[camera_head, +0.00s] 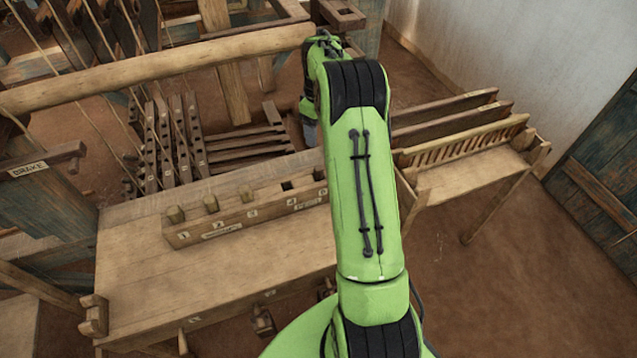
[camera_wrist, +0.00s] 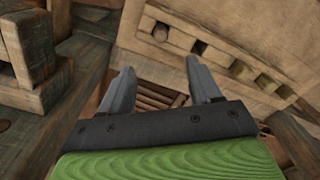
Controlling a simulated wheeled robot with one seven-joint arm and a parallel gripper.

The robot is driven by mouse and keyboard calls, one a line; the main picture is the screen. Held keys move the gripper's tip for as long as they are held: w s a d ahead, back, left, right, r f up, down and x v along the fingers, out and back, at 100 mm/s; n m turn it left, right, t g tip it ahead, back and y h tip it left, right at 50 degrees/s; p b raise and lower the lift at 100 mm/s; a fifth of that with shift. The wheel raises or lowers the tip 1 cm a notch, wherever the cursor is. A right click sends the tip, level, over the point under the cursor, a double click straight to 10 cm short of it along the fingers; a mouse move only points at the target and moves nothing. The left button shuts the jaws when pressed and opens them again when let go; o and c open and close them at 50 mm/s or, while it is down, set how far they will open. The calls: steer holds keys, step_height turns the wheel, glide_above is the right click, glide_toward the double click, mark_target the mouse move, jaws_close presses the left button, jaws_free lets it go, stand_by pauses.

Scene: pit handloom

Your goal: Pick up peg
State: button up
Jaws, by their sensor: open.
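A dark square hole (camera_head: 287,186) shows near label 4. My gripper (camera_wrist: 160,78) is open with nothing between its grey fingers. The wrist view shows the peg block (camera_wrist: 225,58) at upper right.
The bench top (camera_head: 150,283) is bare in front of the block. A thick round beam (camera_head: 160,68) crosses behind, near my arm. Treadle-like slats (camera_head: 240,145) lie low beyond the bench. A slatted rack (camera_head: 465,140) stands at right. Open floor (camera_head: 530,280) lies at lower right.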

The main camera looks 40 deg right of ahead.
mark_target(319, 168)
step_height(319, 168, down, 16)
steer(key=shift+f+b, duration=0.1)
steer(key=shift+b, duration=1.05)
steer(key=c, duration=1.1)
steer(key=shift+w+r, duration=0.1)
steer(key=shift+r, duration=0.3)
step_height(319, 168, up, 12)
steer(key=p, duration=0.2)
steer(key=s+a, duration=0.3)
steer(key=a, duration=0.2)
steer(key=s+a+b, duration=0.1)
steer(key=s+a, duration=0.2)
steer(key=a, duration=0.2)
steer(key=s+a, duration=0.3)
steer(key=a, duration=0.2)
steer(key=shift+s+a+f, duration=0.1)
steer(key=shift+a+f, duration=0.2)
steer(key=shift+a, duration=0.05)
